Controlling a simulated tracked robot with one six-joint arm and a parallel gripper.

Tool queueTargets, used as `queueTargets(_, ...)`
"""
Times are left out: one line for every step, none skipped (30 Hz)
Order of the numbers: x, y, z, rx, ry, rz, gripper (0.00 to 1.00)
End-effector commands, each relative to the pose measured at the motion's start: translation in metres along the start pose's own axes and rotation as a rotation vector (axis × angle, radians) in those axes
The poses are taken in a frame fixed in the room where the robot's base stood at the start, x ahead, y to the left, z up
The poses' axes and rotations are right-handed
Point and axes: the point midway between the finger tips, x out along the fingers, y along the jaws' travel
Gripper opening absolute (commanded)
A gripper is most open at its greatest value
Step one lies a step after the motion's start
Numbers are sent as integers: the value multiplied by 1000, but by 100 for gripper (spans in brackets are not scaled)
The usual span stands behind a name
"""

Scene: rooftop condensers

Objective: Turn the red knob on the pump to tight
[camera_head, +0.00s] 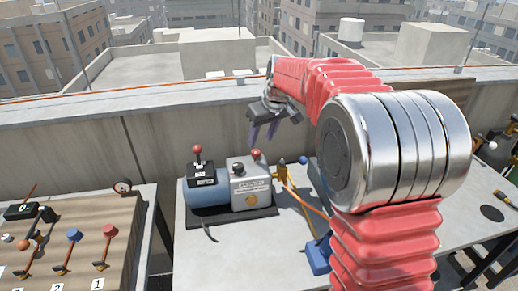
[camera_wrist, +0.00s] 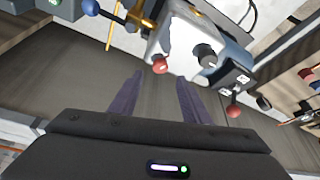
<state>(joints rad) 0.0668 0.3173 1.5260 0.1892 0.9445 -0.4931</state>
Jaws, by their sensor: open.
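The pump (camera_head: 208,190) stands on the grey table, with a blue cylinder and a pale metal box with a plate on its front. A red knob (camera_head: 256,154) sits at the top right of the box; it also shows in the wrist view (camera_wrist: 160,64). A second red ball (camera_head: 197,150) tops a lever on the pump's black switch box. My gripper (camera_head: 263,135) hangs above and behind the pump, pointing down. Its two dark fingers are apart and empty. In the wrist view the red knob appears beyond and between the fingertips (camera_wrist: 161,80). I cannot tell the knob's setting.
A brass fitting (camera_head: 282,172) with hoses stands right of the pump, near a blue block (camera_head: 318,256). A wooden panel (camera_head: 90,235) with several coloured levers is at the left. A concrete parapet (camera_head: 160,145) runs behind. The table's front left is mostly clear.

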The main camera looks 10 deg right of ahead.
Motion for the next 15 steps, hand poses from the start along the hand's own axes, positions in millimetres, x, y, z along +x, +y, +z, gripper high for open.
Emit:
queueTargets(9, 0, 0, 0, -2, -1, 43)
queueTargets(13, 0, 1, 0, -2, -1, 43)
queueTargets(20, -1, 1, 0, -2, -1, 43)
queueTargets(24, 0, 0, 0, -2, -1, 43)
queueTargets(29, 0, 0, 0, -2, -1, 43)
queueTargets(35, -1, 0, 0, -2, -1, 43)
queueTargets(39, -1, 0, 0, -2, -1, 43)
queueTargets(44, -1, 0, 0, -1, -1, 43)
queueTargets(49, -1, 0, 0, -2, -1, 43)
queueTargets(53, -1, 0, 0, -1, -1, 43)
queueTargets(56, -1, 0, 0, -1, -1, 43)
queueTargets(60, 0, 0, 0, 0, -1, 43)
queueTargets(62, 0, 0, 0, 0, -1, 43)
queueTargets(65, 0, 0, 0, 0, -1, 43)
queueTargets(67, 0, 0, 0, 0, -1, 43)
